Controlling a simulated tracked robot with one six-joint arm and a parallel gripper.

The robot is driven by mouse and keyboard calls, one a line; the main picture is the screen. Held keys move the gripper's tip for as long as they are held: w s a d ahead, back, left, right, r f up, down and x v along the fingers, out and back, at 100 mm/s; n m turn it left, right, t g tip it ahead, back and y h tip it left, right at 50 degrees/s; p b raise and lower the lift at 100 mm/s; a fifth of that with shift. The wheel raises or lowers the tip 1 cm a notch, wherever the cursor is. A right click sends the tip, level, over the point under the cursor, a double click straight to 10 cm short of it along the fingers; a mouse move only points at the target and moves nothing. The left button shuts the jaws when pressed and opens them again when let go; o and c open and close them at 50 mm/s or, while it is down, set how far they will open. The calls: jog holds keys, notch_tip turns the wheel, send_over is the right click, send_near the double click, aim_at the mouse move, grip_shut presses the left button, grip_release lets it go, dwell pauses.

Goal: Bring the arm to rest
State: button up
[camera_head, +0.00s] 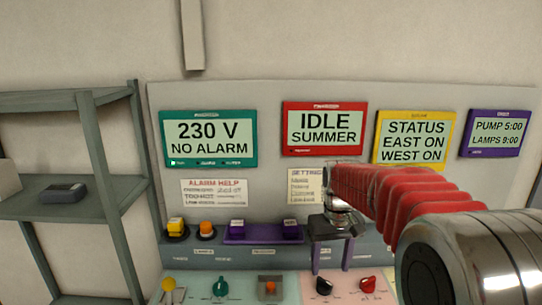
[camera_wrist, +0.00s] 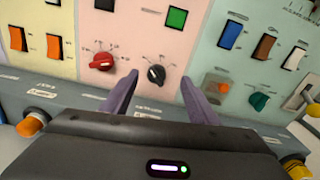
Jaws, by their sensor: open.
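My arm reaches in from the right of the head view, with a red ribbed sleeve and silver and dark joints. My gripper (camera_head: 332,268) is at its end, in front of the control desk (camera_head: 260,262), with its two purple fingers pointing down. In the wrist view my gripper (camera_wrist: 159,80) is open, with the fingers apart and nothing held. A black rotary knob (camera_wrist: 156,74) shows between the fingertips and a red knob (camera_wrist: 102,61) is just left of the left finger. I cannot tell whether the fingers touch the panel.
Four screens hang on the backboard: green (camera_head: 208,138), red (camera_head: 324,129), yellow (camera_head: 414,138) and purple (camera_head: 496,133). Yellow (camera_head: 176,227) and orange (camera_head: 206,229) buttons stand left of my gripper. A grey shelf (camera_head: 60,101) holding a dark device (camera_head: 66,193) stands at left.

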jog(key=s+r+t, duration=0.2)
jog(key=s, duration=1.1)
jog(key=s+r+m+t, duration=0.1)
jog(key=s+r+t, duration=0.1)
jog(key=s, duration=1.1)
jog(key=shift+a+r+t, duration=0.2)
jog(key=shift+t, duration=0.4)
jog(key=shift+w+d, duration=0.1)
dwell(1.2)
